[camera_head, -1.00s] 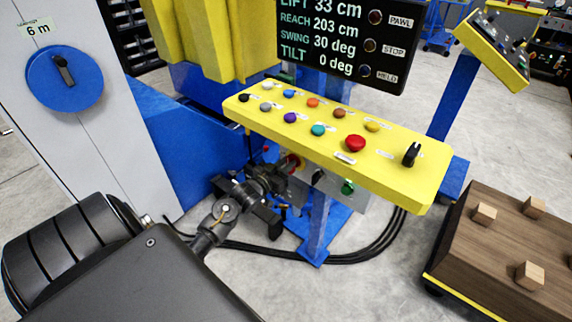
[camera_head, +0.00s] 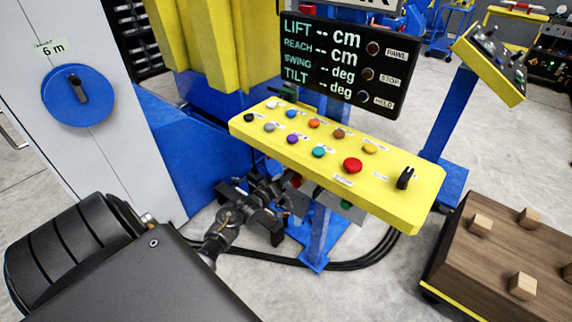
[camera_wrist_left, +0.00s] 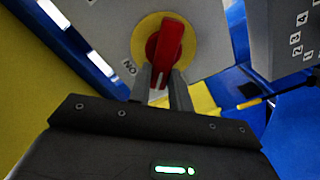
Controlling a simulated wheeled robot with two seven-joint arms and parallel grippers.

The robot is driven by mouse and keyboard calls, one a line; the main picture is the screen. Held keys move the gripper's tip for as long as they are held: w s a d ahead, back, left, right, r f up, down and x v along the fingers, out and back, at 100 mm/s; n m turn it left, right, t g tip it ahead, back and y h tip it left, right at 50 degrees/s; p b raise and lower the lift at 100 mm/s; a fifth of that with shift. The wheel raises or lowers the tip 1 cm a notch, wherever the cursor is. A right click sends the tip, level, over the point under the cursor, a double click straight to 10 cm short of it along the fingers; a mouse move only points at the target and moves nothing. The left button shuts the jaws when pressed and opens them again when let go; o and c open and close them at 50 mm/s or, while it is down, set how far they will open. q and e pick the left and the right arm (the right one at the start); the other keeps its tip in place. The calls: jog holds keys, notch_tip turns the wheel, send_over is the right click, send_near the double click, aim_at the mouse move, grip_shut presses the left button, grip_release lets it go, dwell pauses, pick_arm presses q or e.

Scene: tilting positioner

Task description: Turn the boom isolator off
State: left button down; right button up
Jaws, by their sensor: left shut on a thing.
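The boom isolator has a red handle (camera_wrist_left: 170,42) on a round yellow plate (camera_wrist_left: 188,27), fixed to a grey box (camera_wrist_left: 118,32). A small label (camera_wrist_left: 129,67), its letters looking like an upside-down ON, sits beside the plate. My left gripper (camera_wrist_left: 162,78) is shut on the red handle, one finger on each side of its lower end. In the head view my left gripper (camera_head: 284,194) reaches under the yellow console, and only a bit of red (camera_head: 296,181) shows there. My right gripper is in neither view.
The yellow console (camera_head: 408,208) with several coloured buttons overhangs my left gripper. The display (camera_head: 330,96) above it shows dashes for all values. Black cables (camera_head: 355,264) lie on the floor. A wooden block cart (camera_head: 470,265) stands at the right.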

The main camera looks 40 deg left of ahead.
pick_arm(q)
jog(key=n+p, duration=0.1)
jog(key=n, duration=0.1)
jog(key=f+n+p, duration=0.1)
jog(key=n, duration=0.2)
jog(key=n+p, duration=0.1)
jog(key=n, duration=0.2)
jog(key=shift+a+f, duration=0.2)
jog(key=shift+a, duration=0.05)
jog(key=shift+n, duration=0.4)
jog(key=c, duration=1.3)
grip_release()
jog(key=shift+s, duration=0.1)
